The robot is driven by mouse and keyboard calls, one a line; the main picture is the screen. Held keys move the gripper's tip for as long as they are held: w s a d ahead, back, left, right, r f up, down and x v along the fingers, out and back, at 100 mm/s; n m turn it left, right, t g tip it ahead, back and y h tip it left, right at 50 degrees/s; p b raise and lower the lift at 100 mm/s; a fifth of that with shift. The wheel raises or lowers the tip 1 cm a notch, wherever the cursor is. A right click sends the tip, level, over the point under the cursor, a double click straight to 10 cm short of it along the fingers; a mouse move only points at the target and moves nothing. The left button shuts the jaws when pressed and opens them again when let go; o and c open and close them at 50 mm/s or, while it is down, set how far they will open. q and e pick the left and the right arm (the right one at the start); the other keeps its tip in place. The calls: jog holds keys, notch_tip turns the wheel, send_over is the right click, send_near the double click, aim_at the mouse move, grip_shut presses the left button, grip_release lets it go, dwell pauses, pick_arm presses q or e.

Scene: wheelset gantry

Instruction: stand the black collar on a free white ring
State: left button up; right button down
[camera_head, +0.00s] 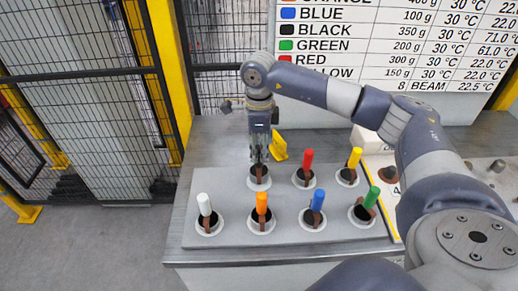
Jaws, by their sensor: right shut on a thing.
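My right gripper (259,155) points straight down at the back left of the grey plate (225,180). It is shut on the dark handle of the black collar (259,171). The collar is at the back left white ring (259,185); whether it rests on the ring or hangs just above it I cannot tell. The gripper hides part of the handle. My left gripper is not in view.
Other collars with white (204,204), orange (262,203), blue (318,199), green (371,197), red (307,160) and yellow (354,157) handles stand in rings close by. A small yellow block (279,146) is behind the plate. A printed board (400,50) stands at the back.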

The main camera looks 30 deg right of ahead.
jog(key=shift+f+b, duration=0.7)
jog(key=shift+f, duration=0.2)
jog(key=shift+r, duration=0.1)
dwell(0.3)
jog(key=c, duration=1.3)
grip_release()
jog(key=shift+c, duration=0.2)
jog(key=shift+s, duration=0.1)
notch_tip(320, 180, up, 12)
